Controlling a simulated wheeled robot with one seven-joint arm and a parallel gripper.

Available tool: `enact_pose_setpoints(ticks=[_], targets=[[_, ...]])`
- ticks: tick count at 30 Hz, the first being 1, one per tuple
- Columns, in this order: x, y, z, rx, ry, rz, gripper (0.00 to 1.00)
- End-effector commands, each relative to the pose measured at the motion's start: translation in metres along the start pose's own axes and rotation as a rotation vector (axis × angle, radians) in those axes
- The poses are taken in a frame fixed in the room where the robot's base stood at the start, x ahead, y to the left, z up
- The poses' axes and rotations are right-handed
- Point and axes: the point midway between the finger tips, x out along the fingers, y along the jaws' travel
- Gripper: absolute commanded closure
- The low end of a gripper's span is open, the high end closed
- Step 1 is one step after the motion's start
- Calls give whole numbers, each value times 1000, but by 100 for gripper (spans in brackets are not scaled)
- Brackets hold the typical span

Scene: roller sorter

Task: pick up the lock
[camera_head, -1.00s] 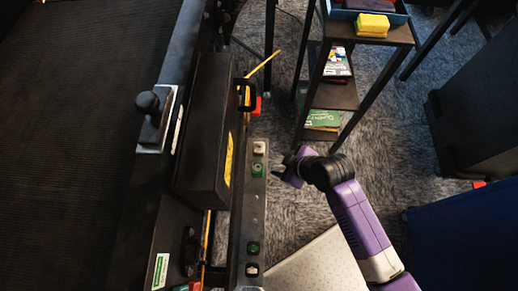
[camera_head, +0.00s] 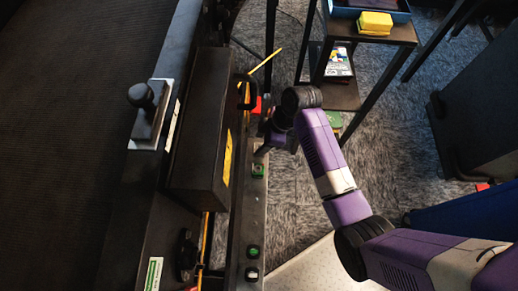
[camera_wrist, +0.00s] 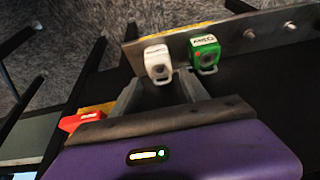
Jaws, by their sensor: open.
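My gripper (camera_wrist: 160,78) is open, its two fingers apart and empty. In the wrist view a white lock (camera_wrist: 157,62) hangs on the metal rail, just beyond and in line with the gap between the fingertips. A green lock (camera_wrist: 205,52) hangs to its right, outside the right finger. In the head view my gripper (camera_head: 264,146) is over the rail's upper part and hides the white lock. The green lock (camera_head: 257,170) shows just below it there.
The rail (camera_head: 250,215) carries more locks or buttons at its lower end. A red block-like item (camera_wrist: 80,120) is left of my gripper. A black box (camera_head: 200,130) stands left of the rail. A shelf with a yellow item (camera_head: 375,22) stands upper right.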

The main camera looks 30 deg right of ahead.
Motion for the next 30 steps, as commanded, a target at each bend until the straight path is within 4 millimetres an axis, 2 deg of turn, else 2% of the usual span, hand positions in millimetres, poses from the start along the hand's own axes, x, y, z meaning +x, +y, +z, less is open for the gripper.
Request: enact_pose_setpoints(ticks=[9, 18, 20, 26, 27, 30], targets=[[42, -2, 0, -1, -1, -1, 47], [46, -2, 0, 0, -1, 1, 47], [46, -2, 0, 0, -1, 1, 57], [46, -2, 0, 0, -1, 1, 96], [46, -2, 0, 0, -1, 1, 100], [46, -2, 0, 0, 0, 2, 100]])
